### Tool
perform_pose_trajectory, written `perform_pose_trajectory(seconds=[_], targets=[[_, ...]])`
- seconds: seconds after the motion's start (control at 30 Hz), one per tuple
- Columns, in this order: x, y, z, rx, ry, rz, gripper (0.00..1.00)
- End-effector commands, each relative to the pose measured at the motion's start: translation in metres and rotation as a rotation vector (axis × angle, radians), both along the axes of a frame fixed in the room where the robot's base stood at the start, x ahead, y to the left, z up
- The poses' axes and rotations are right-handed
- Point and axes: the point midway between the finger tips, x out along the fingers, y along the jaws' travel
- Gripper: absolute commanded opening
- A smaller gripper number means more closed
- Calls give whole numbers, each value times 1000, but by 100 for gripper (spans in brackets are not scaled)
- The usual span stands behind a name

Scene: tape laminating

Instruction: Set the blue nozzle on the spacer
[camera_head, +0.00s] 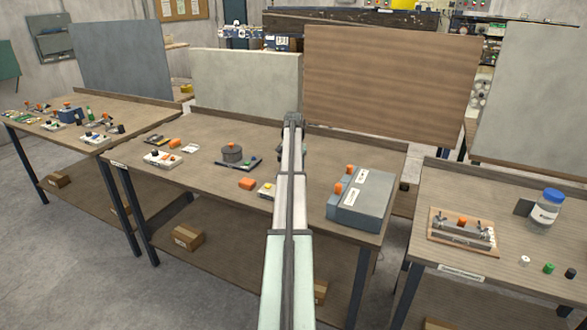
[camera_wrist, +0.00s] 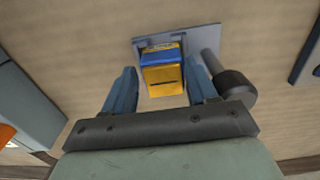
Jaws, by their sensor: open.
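In the wrist view my gripper (camera_wrist: 160,66) is open, its blue-grey fingers on either side of a yellow block (camera_wrist: 164,80) with a blue piece (camera_wrist: 160,53) at its far end. Gaps show between the fingers and the block. The block is over a grey plate (camera_wrist: 205,40) on the wooden table. A dark grey cylinder (camera_wrist: 236,87) with a lighter rod lies just right of the right finger. I cannot tell whether the blue piece is the nozzle, or which part is the spacer. In the head view my arm hides the gripper.
On the middle table (camera_head: 215,125) stand a dark round part (camera_head: 232,153), an orange block (camera_head: 247,184) and a pale item with yellow (camera_head: 267,189), left of my arm. A grey box (camera_head: 366,195) stands right of it. The right table holds a wooden-based fixture (camera_head: 440,238) and a blue-lidded jar (camera_head: 546,210).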

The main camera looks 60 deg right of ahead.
Motion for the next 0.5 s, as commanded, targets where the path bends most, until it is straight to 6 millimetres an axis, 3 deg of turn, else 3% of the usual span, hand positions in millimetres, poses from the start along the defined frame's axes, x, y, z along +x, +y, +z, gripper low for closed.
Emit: perform_pose_trajectory(seconds=[0.33, 0.5], targets=[[8, -1, 2, -2, -12, 6, 74], [9, -1, 17, -4, -12, 7, 74]])
